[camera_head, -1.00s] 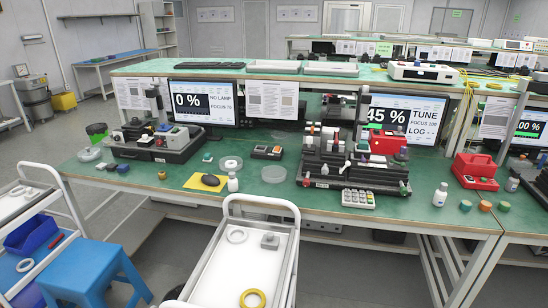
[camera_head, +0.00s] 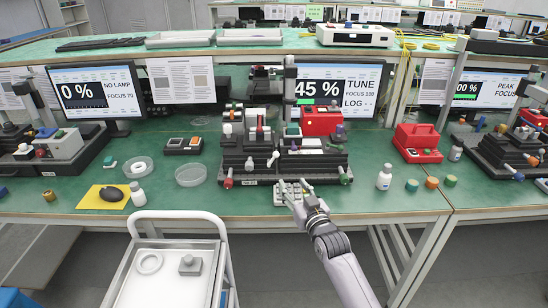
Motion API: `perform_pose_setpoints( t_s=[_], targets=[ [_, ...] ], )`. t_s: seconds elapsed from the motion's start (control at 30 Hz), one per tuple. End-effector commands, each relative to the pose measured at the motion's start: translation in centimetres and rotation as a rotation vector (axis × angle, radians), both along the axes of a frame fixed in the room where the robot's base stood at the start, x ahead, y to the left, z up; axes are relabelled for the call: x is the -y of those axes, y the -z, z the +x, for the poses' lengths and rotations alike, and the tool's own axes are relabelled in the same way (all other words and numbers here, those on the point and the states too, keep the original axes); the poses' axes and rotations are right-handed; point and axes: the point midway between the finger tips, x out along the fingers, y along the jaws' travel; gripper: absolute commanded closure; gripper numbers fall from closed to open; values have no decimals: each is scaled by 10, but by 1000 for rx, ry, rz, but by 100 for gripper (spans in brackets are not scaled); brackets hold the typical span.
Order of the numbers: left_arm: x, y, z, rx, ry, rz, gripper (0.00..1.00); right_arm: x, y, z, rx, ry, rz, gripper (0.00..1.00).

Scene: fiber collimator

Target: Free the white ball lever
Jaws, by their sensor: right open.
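I cannot tell for sure which is the white ball lever. My left gripper is out of view.
The monitor (camera_head: 335,90) behind reads 45 %, TUNE. A white bottle (camera_head: 384,177) and several small caps stand right of the station. A red case (camera_head: 417,143) stands farther back. Left are clear dishes (camera_head: 191,175). A white cart (camera_head: 165,275) stands before the bench.

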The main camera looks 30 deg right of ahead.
Motion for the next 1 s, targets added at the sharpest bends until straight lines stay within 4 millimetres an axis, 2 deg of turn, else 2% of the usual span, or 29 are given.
perform_pose_setpoints(
  t_s=[0.17,0.37,0.53,0.7,1.0],
  targets=[
    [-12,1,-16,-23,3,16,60,4,-8,17,15,2,-1,55],
    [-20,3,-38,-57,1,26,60,9,-8,58,14,2,-1,55],
    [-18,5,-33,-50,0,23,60,14,-6,92,12,2,-3,55],
    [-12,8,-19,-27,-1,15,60,17,-5,123,11,1,0,55],
    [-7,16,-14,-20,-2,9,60,22,-4,162,11,1,0,55]
  ],
)
